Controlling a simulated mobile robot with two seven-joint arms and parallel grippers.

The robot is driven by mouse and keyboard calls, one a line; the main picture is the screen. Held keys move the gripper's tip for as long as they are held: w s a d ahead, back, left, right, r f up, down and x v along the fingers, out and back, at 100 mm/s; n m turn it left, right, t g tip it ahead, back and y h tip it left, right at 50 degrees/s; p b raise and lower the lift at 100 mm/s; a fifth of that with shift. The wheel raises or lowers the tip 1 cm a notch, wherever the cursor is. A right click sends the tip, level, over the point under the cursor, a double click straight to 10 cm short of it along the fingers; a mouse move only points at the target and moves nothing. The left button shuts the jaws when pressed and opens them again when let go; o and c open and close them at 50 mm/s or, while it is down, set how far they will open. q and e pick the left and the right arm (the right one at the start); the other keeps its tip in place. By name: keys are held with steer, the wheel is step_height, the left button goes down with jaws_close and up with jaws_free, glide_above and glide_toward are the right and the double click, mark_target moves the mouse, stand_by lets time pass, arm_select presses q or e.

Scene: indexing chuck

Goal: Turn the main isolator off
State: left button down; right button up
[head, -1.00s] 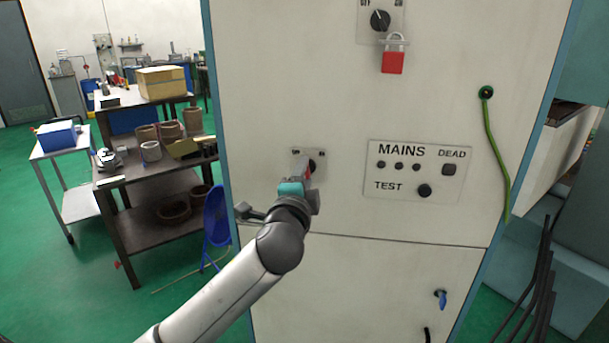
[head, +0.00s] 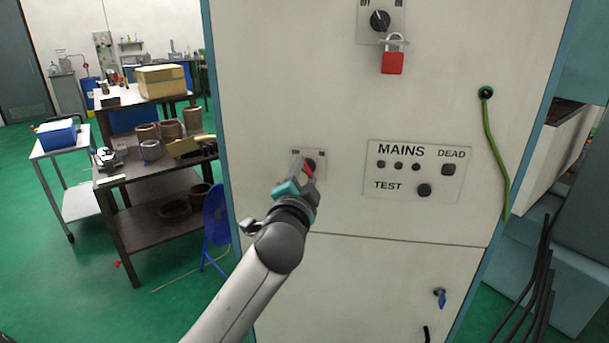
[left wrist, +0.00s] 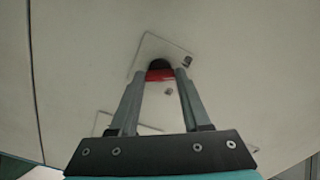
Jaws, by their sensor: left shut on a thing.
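A small switch plate (head: 321,156) sits on the pale cabinet door, with a dark rotary switch that has a red handle (head: 308,171). My left gripper (head: 306,167) is shut on the red handle. In the left wrist view the red handle (left wrist: 160,75) lies between the fingertips (left wrist: 160,72), in front of its plate (left wrist: 180,50). The fingers partly hide the switch, and its plate lettering is too small to read. Higher up is a second, black rotary switch (head: 380,20) with a red padlock (head: 392,62) hanging below it. My right gripper is not in view.
A panel marked MAINS, DEAD and TEST (head: 416,171) is right of my gripper. A green cable (head: 492,140) hangs at the cabinet's right. A blue-handled part (head: 440,297) projects lower down. A dark workbench (head: 150,228) with pots stands at left.

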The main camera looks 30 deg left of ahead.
arm_select(q)
steer(key=shift+c, duration=1.8)
jaws_free()
steer(key=p+v, duration=0.2)
steer(key=v, duration=1.3)
steer(key=shift+s, duration=0.15)
